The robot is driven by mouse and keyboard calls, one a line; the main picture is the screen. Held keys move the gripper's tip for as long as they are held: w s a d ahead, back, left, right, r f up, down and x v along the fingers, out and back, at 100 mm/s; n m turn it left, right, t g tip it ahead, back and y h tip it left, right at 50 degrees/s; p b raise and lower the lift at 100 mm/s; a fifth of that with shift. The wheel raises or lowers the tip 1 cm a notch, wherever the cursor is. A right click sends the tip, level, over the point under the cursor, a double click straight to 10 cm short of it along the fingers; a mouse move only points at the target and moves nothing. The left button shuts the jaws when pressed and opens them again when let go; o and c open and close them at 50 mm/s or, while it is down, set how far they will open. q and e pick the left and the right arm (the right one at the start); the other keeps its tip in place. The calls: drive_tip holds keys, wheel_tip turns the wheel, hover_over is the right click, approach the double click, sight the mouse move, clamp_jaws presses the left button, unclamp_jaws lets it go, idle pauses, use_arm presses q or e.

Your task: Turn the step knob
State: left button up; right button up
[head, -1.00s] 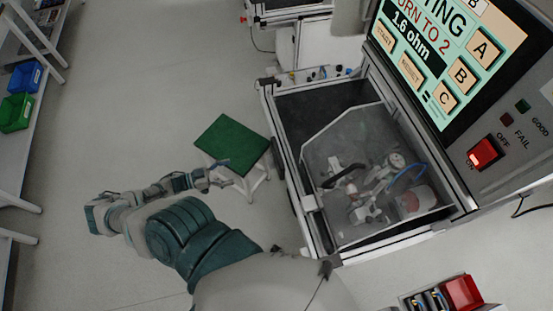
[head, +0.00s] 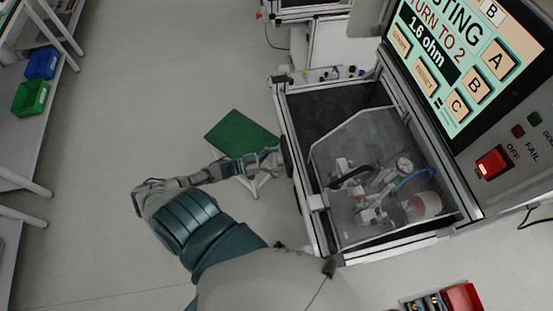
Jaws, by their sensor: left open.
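My left arm comes in from the lower left, and its gripper (head: 277,159) is at the left side frame of the test station (head: 312,232). The gripper is open, and I see nothing between its fingers. A dark rounded part (head: 288,157) shows on the frame beside the fingertips; I cannot tell whether they touch it or whether it is the step knob. The tilted screen (head: 455,65) reads "TURN TO 2" and "1.6 ohm". My right gripper is not in view.
A green-topped stool (head: 232,131) stands under my left forearm. A clear cover (head: 350,140) lies over the fixture and dial. Small coloured fittings (head: 335,73) sit at the station's back. A lit red switch (head: 493,162) is right.

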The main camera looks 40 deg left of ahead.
use_arm(q)
drive_tip(key=c, duration=1.2)
drive_tip(key=shift+o, duration=0.2)
drive_tip(key=shift+r+m, duration=0.1)
drive_tip(key=shift+m, duration=0.2)
drive_tip(key=m, duration=0.4)
drive_tip(key=shift+m, duration=2.1)
drive_tip(key=o, duration=1.2)
drive_tip(key=shift+d, duration=0.1)
drive_tip(key=shift+c, duration=0.2)
